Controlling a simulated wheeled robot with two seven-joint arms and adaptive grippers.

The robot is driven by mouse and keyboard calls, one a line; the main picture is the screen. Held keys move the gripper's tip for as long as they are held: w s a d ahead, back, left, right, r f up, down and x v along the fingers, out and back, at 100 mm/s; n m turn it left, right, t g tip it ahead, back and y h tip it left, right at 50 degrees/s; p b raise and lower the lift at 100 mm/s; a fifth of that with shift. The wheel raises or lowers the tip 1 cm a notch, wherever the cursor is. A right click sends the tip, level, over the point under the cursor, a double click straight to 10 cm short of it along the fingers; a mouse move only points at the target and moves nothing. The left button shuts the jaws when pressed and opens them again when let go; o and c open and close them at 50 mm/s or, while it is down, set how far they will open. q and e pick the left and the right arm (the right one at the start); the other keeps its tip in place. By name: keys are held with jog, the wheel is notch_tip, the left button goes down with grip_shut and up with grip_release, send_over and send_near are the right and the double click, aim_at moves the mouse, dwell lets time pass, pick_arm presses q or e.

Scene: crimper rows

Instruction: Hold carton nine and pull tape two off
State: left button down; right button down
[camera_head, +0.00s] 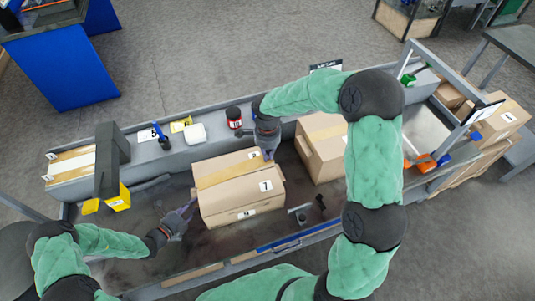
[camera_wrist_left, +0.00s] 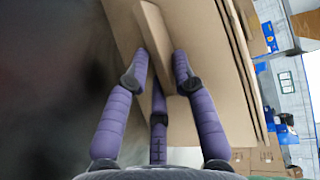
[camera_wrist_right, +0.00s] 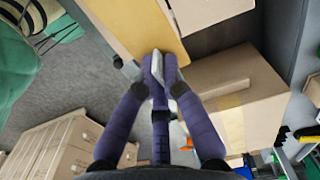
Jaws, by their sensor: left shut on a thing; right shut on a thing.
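A brown carton (camera_head: 238,208) stands in the grey bin in the head view, with a white label reading 7 on its side. A tan tape (camera_head: 222,174) runs along its top; it also shows in the right wrist view (camera_wrist_right: 140,25). My left gripper (camera_head: 188,209) is at the carton's left side, shut on a cardboard ridge (camera_wrist_left: 152,35) of it in the left wrist view. My right gripper (camera_head: 268,153) is at the tape's right end, shut on a pale tab (camera_wrist_right: 157,68) there. No label reading nine is readable on this carton.
A second taped carton (camera_head: 322,165) stands to the right. A ledge (camera_head: 180,156) behind holds a red-lidded jar (camera_head: 234,117), a white item (camera_head: 195,134) and a blue-handled tool (camera_head: 161,137). A yellow piece (camera_head: 118,199) lies at the left. The dark floor left of the carton is partly free.

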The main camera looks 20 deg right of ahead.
notch_tip(320, 180, up, 9)
dwell(2.3)
jog(key=shift+f, duration=0.1)
pick_arm(q)
jog(key=c, duration=1)
grip_release()
jog(key=shift+o, duration=0.2)
jog(key=shift+a, duration=0.1)
jog(key=v, duration=1.2)
